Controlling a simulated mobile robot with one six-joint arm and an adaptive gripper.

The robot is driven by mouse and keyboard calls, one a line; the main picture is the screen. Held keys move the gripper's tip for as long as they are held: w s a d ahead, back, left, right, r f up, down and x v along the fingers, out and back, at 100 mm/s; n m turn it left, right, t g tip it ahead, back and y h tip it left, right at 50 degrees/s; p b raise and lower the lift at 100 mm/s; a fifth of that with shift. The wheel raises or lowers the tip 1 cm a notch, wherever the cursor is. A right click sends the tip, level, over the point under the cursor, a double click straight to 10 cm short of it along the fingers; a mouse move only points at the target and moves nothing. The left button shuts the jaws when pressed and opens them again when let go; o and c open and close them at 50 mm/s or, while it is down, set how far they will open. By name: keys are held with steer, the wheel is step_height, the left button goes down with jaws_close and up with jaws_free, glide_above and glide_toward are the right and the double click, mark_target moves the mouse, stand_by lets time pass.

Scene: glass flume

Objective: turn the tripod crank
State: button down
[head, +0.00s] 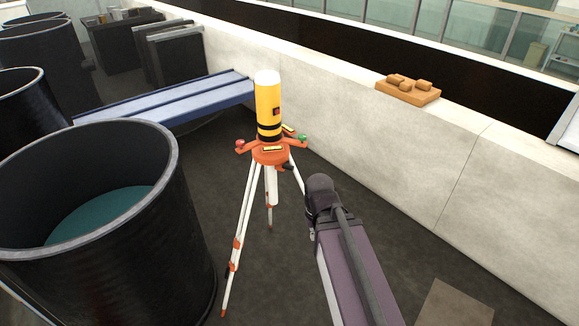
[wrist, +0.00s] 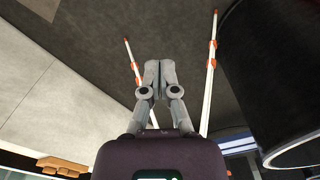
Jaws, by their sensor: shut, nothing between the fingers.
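The tripod (head: 246,225) stands upright on the dark floor with white legs and orange clamps. Its orange head (head: 270,154) carries a yellow cylinder (head: 268,105) with black bands. A small dark part, perhaps the crank (head: 287,167), sticks out at the right under the head; its handle cannot be made out. My arm reaches in from the lower right, its dark end just right of the tripod; my gripper is hidden there. In the wrist view my gripper (wrist: 159,64) is shut and empty, its fingertips appearing between two tripod legs (wrist: 211,70). The crank is not visible there.
A large black tank (head: 95,225) with teal liquid stands close left of the tripod. A pale wall (head: 370,145) runs behind and to the right, bearing a wooden board (head: 420,97) with blocks. A blue bench (head: 170,101) is behind left. Floor between tripod and wall is clear.

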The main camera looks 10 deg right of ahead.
steer(key=c, duration=0.7)
jaws_free()
steer(key=shift+w+f, duration=0.15)
steer(key=shift+o, duration=1.1)
steer(key=shift+w+a+f+b, duration=0.1)
steer(key=shift+w+f+b, duration=0.15)
steer(key=shift+b, duration=0.15)
steer(key=w+f+m+t+y+b, duration=0.2)
steer(key=w+f+m+y+b, duration=0.35)
steer(key=w+b, duration=0.35)
steer(key=w+f+m+t+y+b, duration=0.1)
steer(key=w+f+m+y+b, duration=0.4)
steer(key=w, duration=0.6)
steer(key=w+d+r+m+t+y+b, duration=0.2)
steer(key=w+d+m+t+y+b, duration=0.3)
steer(key=w+d+m+b, duration=0.6)
steer(key=w+t+b, duration=0.1)
steer(key=w+b, duration=0.1)
steer(key=w, duration=0.2)
steer(key=shift+d, duration=0.3)
steer(key=shift+w+a+f+m, duration=0.1)
steer(key=shift+w+a+m, duration=0.05)
steer(key=shift+m, duration=0.1)
